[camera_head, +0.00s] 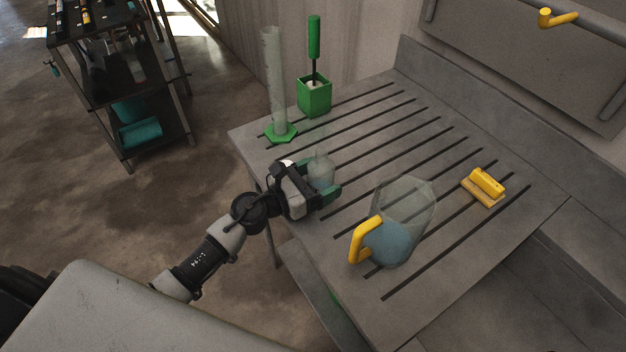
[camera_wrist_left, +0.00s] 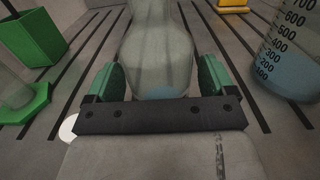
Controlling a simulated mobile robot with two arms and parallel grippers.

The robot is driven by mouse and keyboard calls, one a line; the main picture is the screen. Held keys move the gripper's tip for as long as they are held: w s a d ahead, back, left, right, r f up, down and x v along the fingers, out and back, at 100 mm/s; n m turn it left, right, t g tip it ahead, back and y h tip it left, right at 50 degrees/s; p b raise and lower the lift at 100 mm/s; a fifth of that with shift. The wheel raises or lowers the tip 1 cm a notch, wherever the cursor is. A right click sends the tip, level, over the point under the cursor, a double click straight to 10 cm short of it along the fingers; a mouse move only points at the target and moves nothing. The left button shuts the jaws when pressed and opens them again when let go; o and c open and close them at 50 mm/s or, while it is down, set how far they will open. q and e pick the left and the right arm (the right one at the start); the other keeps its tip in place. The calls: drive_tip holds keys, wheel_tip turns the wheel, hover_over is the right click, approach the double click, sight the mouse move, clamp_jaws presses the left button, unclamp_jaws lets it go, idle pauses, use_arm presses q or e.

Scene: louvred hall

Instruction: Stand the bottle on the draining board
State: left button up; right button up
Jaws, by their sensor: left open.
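The bottle (camera_head: 320,170) is clear glass with a narrow neck and a rounded body. It stands upright at the left edge of the slotted grey draining board (camera_head: 352,150). It also shows in the left wrist view (camera_wrist_left: 156,58), with a little pale liquid low inside. My left gripper (camera_head: 323,178) is open, with its green-padded fingers on either side of the bottle. In the left wrist view a narrow gap shows beside the bottle at the right pad. The bottle's base is partly hidden by the gripper. My right gripper is out of view.
A glass jug (camera_head: 412,205) with a yellow handle and bluish liquid stands to the right. A yellow brush (camera_head: 485,186) lies beyond it. A clear cylinder (camera_head: 274,85) on a green foot and a green brush holder (camera_head: 314,96) stand at the back left. The board's middle is clear.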

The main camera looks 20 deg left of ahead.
use_arm(q)
drive_tip(key=shift+s+a+r, duration=0.1)
drive_tip(key=shift+r, duration=0.05)
drive_tip(key=b+v, duration=0.4)
drive_tip(key=v, duration=0.7)
drive_tip(key=shift+s+a, duration=0.25)
drive_tip(key=shift+s, duration=0.05)
